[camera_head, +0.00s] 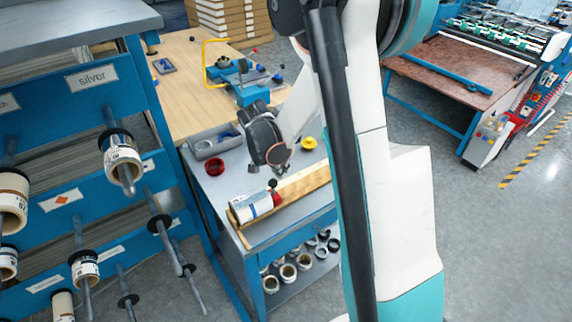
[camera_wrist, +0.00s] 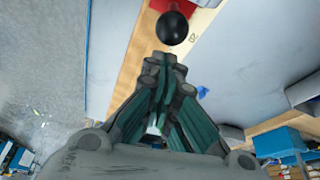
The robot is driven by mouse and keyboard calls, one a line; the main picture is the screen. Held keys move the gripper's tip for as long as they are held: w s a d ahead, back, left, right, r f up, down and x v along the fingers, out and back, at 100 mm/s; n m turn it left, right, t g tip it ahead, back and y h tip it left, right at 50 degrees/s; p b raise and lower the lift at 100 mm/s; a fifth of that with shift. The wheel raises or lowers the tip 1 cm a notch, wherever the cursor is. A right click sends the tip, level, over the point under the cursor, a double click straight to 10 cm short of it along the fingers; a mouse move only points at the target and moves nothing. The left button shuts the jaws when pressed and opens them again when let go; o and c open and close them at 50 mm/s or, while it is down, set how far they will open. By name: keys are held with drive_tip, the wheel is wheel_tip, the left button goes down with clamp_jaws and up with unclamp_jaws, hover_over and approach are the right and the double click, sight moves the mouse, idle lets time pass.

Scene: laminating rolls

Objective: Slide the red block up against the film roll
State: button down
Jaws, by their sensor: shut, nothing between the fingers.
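The red block (camera_head: 276,196) sits on a wooden board at the right end of the film roll, with a black ball knob on it. In the head view it looks close to the roll; I cannot tell whether they touch. The film roll (camera_head: 252,206) is white with a blue band and lies along the board's near end. My gripper (camera_head: 277,168) is above the block, its fingers shut and empty. In the wrist view, the shut fingertips (camera_wrist: 165,60) are just below the black knob, and part of the red block (camera_wrist: 180,6) shows at the top edge.
The wooden board (camera_head: 306,182) runs along the grey bench top. A grey tray (camera_head: 213,142), a red ring (camera_head: 214,167) and a yellow knob (camera_head: 308,143) are behind it. A blue rack of rolls (camera_head: 80,80) stands at the left. Several rolls fill the shelf below.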

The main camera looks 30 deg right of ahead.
drive_tip(key=shift+a, duration=0.2)
drive_tip(key=shift+s+a+f, duration=0.15)
drive_tip(key=shift+a, duration=0.45)
